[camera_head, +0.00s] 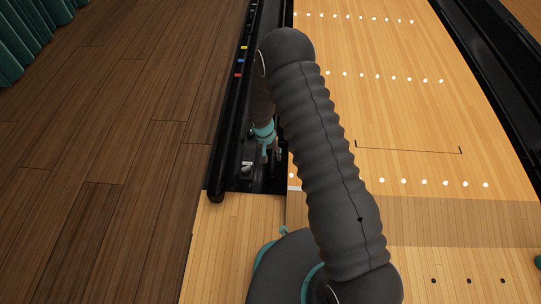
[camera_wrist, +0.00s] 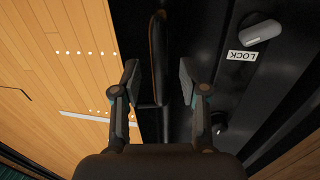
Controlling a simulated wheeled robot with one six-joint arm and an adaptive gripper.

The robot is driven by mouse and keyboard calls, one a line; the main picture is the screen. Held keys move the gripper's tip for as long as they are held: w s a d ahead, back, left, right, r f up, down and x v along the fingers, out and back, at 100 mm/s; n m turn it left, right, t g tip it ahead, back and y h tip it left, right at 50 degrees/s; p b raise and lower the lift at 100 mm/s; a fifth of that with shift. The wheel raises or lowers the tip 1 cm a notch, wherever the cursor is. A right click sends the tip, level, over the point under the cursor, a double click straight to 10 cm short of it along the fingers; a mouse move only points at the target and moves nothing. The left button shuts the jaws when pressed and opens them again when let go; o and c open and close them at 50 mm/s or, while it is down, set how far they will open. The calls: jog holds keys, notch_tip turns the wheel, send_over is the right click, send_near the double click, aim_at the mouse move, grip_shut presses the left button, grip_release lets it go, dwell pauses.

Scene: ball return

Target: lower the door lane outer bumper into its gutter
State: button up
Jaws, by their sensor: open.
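The outer bumper (camera_wrist: 157,45) is a dark rail standing raised along the lane's edge in the wrist view. Its near end lies between my fingers, with a gap visible on each side. My gripper (camera_wrist: 159,75) is open around that end and appears not to touch it. In the head view my gripper (camera_head: 271,152) points down over the near end of the black gutter (camera_head: 243,140). My arm hides most of the bumper there. A grey knob (camera_wrist: 262,31) and a white LOCK label (camera_wrist: 242,57) sit on the black surface right of my gripper.
The pale wooden lane (camera_head: 400,120) with white dots lies to the right. A black rounded rail (camera_head: 226,110) borders the gutter on the left, with small coloured marks nearby. The dark plank floor (camera_head: 120,140) left of it is clear. A green curtain (camera_head: 25,40) hangs far left.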

notch_tip(320, 180, up, 12)
jog(key=a, duration=0.2)
dwell(0.4)
jog(key=shift+w+f, duration=0.1)
dwell(0.4)
jog(key=s+d+r+n+g, duration=0.1)
jog(key=s+d+n+g, duration=0.15)
jog(key=s, duration=0.35)
jog(key=s+d+r+t+p, duration=0.2)
jog(key=s+d+r, duration=0.2)
jog(key=r, duration=1)
jog(key=s+d+r+m+t+y+p, duration=0.1)
jog(key=s+d+r+t+p, duration=0.2)
jog(key=s+r, duration=0.8)
jog(key=s+d+r+t+y+p, duration=0.1)
jog(key=s+d+r+t+p, duration=0.2)
jog(key=r, duration=1.6)
jog(key=s+d, duration=0.3)
jog(key=s, duration=0.2)
jog(key=shift+d, duration=0.2)
